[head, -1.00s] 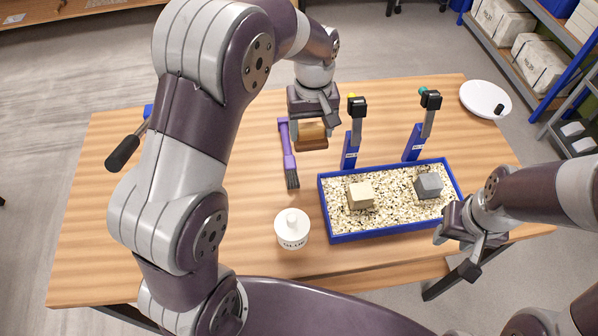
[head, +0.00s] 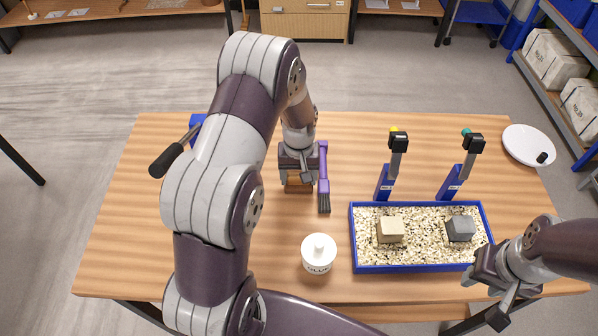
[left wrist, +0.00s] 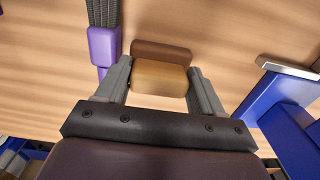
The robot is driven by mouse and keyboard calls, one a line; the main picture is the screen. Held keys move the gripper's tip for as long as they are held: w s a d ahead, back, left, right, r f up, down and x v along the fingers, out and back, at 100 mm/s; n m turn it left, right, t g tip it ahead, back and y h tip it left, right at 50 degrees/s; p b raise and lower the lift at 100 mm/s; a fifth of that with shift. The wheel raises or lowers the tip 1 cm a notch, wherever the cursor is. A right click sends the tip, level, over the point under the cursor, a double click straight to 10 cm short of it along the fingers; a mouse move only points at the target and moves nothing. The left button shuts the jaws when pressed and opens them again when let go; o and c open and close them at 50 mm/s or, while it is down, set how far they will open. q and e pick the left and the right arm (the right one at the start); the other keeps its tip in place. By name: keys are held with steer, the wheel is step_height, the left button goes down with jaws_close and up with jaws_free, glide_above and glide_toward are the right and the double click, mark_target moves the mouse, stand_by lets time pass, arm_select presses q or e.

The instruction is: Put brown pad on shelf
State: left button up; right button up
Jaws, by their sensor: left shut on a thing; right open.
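The brown pad (head: 298,187) is a small block with a dark brown layer and a tan layer. My left gripper (head: 299,176) is shut on it, just left of the purple brush in the head view. In the left wrist view the pad (left wrist: 160,76) sits between the two grey fingers. I cannot tell whether it touches the table. My right gripper (head: 492,284) is open and empty beside the tray's lower right corner. A shelf unit (head: 545,95) with wrapped boxes stands at the far right, beyond the table.
The purple brush (head: 323,175) lies close to the pad. A blue tray (head: 352,240) of gravel holds a beige and a grey block. Two blue-handled tools (head: 384,182) stand behind it. A glue pot (head: 318,256) and white plate (head: 527,143) are on the table (head: 130,220). A blue object (left wrist: 285,120) is partly hidden.

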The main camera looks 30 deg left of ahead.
arm_select(q)
steer(key=shift+f, duration=0.15)
steer(key=o, duration=0.8)
